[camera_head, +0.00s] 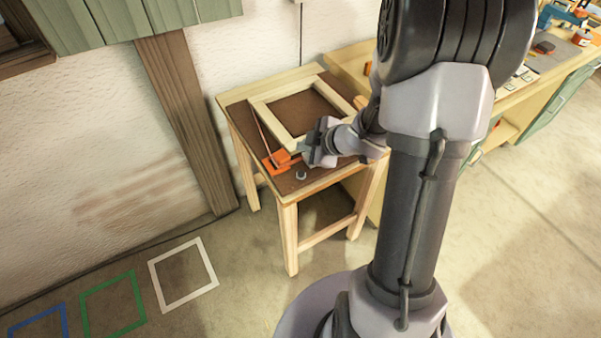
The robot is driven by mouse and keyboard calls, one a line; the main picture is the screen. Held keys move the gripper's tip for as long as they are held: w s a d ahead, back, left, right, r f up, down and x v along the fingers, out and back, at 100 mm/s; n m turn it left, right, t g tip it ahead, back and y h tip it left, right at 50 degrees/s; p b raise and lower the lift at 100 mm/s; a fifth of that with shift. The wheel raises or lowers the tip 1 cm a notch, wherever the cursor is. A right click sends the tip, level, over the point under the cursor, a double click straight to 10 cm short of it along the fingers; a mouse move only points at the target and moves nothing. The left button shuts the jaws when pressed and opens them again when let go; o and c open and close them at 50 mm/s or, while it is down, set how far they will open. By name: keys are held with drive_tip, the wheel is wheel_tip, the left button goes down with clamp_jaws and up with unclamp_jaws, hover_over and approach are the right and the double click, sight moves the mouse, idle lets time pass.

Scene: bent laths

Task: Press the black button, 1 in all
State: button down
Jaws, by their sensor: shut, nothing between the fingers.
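My gripper (300,154) is shut and empty, low over the small wooden table and pointing left. Its fingertips are at the right side of an orange block (275,164) near the table's front left edge; I cannot tell whether they touch it. A thin lath (263,136) rises from the orange block toward the back left. A small round dark-grey piece (301,175) sits on the table top just below my gripper in the picture. It may be the black button, but it is too small to tell. No other black button shows clearly, and my gripper may hide part of the block.
A pale wooden frame (265,112) lies on the small table (288,217) behind my gripper. A long workbench (530,84) with tools runs to the back right. A wooden post (186,120) stands left of the table. White, green and blue outlined squares mark the otherwise clear floor at left.

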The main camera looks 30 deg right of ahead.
drive_tip(key=b, duration=0.7)
hover_over(304, 176)
wheel_tip(304, 176, down, 8)
drive_tip(key=shift+a+f, duration=0.1)
idle(1.4)
drive_tip(key=shift+f+b, duration=0.4)
drive_tip(key=shift+f+b, duration=0.35)
drive_tip(key=shift+f, duration=0.05)
idle(0.4)
drive_tip(key=shift+r, duration=0.1)
drive_tip(key=shift+r+p, duration=0.75)
drive_tip(key=shift+p, duration=0.15)
drive_tip(key=shift+r, duration=0.1)
wheel_tip(304, 176, up, 5)
drive_tip(key=p, duration=0.5)
